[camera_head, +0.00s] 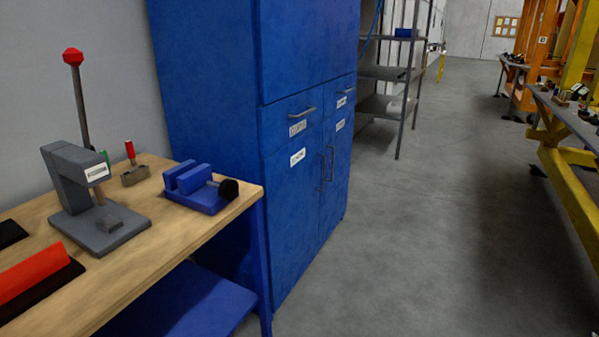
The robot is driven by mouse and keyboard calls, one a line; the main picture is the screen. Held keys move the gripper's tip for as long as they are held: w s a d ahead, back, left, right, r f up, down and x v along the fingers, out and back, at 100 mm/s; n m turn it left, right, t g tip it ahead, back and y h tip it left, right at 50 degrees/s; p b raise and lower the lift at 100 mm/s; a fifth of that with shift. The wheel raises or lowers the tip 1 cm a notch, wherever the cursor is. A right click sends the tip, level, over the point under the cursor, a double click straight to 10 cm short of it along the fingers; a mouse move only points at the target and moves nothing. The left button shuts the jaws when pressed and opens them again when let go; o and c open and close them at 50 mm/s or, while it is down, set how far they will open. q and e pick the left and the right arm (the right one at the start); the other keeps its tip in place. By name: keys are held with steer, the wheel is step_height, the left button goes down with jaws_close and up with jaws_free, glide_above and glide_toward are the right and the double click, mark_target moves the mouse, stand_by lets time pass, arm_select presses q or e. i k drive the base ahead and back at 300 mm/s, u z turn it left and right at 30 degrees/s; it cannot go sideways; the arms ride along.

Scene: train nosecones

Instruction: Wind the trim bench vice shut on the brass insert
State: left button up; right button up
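A blue bench vice (198,190) sits on the right end of the wooden workbench (170,240). Its black round handle (228,189) points to the right, toward the bench's end. Two blue jaw blocks stand on its base, with what looks like a narrow gap between them. I cannot make out a brass insert in or near the vice; the view is too small to tell what is between the jaws. Neither of my grippers is in view.
A grey arbor press (75,185) with a red-knobbed lever stands left of the vice. A small red-handled clamp (132,170) is behind. A red object (35,275) lies front left. A tall blue cabinet (290,140) stands beyond the bench. Grey floor (400,240) is clear to the right.

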mark_target(228, 188)
steer(key=z, duration=0.3)
steer(key=i, duration=0.85)
steer(key=u, duration=0.1)
